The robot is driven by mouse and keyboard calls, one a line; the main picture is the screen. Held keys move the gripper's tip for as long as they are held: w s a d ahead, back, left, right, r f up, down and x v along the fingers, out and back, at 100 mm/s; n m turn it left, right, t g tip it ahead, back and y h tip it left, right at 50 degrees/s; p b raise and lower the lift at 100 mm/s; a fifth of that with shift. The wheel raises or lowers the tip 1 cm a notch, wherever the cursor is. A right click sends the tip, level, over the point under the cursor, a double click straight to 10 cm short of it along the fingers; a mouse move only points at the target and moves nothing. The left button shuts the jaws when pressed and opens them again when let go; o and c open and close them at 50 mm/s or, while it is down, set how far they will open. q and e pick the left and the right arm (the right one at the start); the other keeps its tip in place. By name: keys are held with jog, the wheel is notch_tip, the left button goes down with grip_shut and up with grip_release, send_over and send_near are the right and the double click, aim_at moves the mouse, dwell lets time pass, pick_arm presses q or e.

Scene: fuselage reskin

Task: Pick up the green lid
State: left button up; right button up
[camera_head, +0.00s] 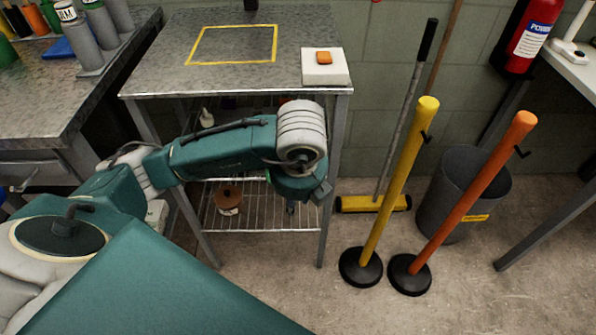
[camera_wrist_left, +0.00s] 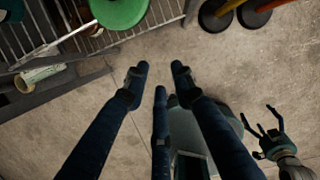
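A round green disc, which looks like the green lid (camera_wrist_left: 118,12), shows at the top of the left wrist view, cut off by the frame edge, beside the wire shelf. I cannot make it out in the head view, where my arm covers part of the shelves. My left gripper (camera_wrist_left: 158,78) has its dark fingers spread apart with only floor showing between them; the disc lies beyond the fingertips. In the head view the left gripper (camera_head: 300,190) hangs in front of the cart, its fingers mostly hidden. My right gripper (camera_wrist_left: 265,128) shows in the wrist view, fingers apart and empty.
A metal cart (camera_head: 180,80) carries a white block (camera_head: 325,70) with an orange piece on top. Its wire shelf (camera_head: 260,215) holds a brown spool (camera_head: 228,197). A yellow post (camera_head: 395,180) and an orange post (camera_head: 470,190) stand right of it, near a grey bin (camera_head: 450,205).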

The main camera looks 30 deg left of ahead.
pick_arm(q)
jog(key=w+a, duration=0.6)
jog(key=shift+w+a+r, duration=0.1)
jog(key=shift+w+a, duration=1.1)
jog(key=shift+w, duration=0.05)
jog(key=shift+x, duration=1.2)
jog(key=shift+w+a+f, duration=0.15)
jog(key=shift+a+f, duration=0.05)
jog(key=shift+f, duration=0.15)
grip_shut()
pick_arm(e)
jog(key=shift+w+r, duration=0.7)
jog(key=shift+r, duration=0.3)
